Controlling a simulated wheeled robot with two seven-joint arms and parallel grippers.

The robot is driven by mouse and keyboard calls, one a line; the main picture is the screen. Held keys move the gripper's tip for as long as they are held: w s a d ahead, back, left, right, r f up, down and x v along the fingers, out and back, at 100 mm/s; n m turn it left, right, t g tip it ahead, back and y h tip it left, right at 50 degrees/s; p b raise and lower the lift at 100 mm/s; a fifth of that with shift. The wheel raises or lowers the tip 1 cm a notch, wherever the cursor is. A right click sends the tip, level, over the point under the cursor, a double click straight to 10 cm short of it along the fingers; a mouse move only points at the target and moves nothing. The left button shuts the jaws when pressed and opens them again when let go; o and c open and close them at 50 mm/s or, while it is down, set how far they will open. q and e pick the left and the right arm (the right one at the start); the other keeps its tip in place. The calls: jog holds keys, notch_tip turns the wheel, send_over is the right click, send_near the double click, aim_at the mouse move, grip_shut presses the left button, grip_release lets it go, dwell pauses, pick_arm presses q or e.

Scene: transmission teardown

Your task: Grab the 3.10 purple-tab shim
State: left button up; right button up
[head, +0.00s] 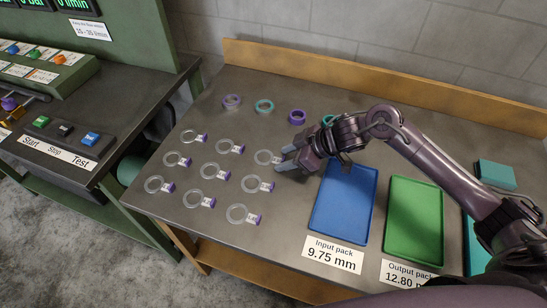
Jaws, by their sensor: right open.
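Several thin ring shims with purple tabs lie flat in rows on the grey bench. The numbers on their tabs are too small to read, so I cannot tell which is the 3.10. My right gripper (281,159) is open at the right end of the back row, its fingers over or beside the tab of the back-right shim (263,157). That tab is largely hidden, and I cannot tell whether the fingers touch it. The middle-right shim (251,183) lies just in front, and the back-middle shim (224,146) lies to the left. My left gripper is out of view.
A blue tray (343,205) labelled 9.75 mm and a green tray (414,220) labelled 12.80 mm lie to the right. Purple and teal rings (264,106) stand along the back. A control console (60,125) stands at left.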

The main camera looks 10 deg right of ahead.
grip_shut()
